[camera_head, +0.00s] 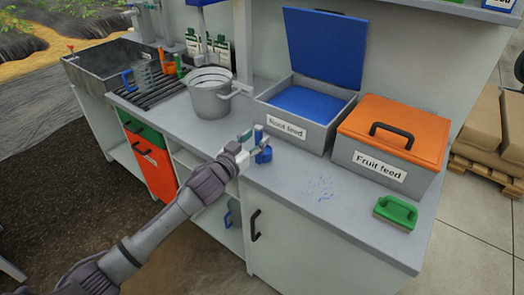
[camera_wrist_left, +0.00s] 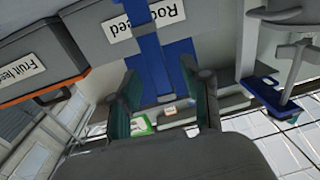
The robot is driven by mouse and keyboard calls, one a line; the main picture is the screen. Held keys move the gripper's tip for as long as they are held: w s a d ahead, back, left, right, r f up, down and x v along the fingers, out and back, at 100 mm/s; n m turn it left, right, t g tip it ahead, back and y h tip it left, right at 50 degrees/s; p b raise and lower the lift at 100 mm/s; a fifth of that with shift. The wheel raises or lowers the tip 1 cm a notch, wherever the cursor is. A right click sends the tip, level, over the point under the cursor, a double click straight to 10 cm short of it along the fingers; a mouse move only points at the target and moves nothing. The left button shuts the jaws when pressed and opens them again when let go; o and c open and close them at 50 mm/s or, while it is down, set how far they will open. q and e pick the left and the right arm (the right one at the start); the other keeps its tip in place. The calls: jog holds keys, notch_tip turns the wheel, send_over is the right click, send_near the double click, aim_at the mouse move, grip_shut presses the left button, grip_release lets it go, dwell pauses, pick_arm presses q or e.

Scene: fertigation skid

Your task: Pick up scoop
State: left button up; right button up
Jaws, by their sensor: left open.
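The scoop (camera_head: 264,155) is blue and is at the counter's front edge, before the Root feed box (camera_head: 297,131). My left gripper (camera_head: 249,143) is open right by it and partly hides it. In the left wrist view a long blue part, seemingly the scoop (camera_wrist_left: 142,35), crosses in front of the Root feed label. It shows beyond and between the spread fingertips of my left gripper (camera_wrist_left: 163,95). I cannot tell whether the fingers touch it. My right gripper is not in view.
The Root feed box has its blue lid (camera_head: 325,45) raised and blue contents. A closed Fruit feed box (camera_head: 395,138) with an orange lid stands right of it. A grey bucket (camera_head: 210,97) stands left. A green brush (camera_head: 396,211) and blue specks lie on the counter (camera_head: 350,215).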

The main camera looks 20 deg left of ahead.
pick_arm(q)
jog(key=x, duration=0.2)
jog(key=shift+w+d, duration=0.1)
jog(key=shift+w, duration=0.25)
jog(key=shift+s, duration=0.1)
grip_shut()
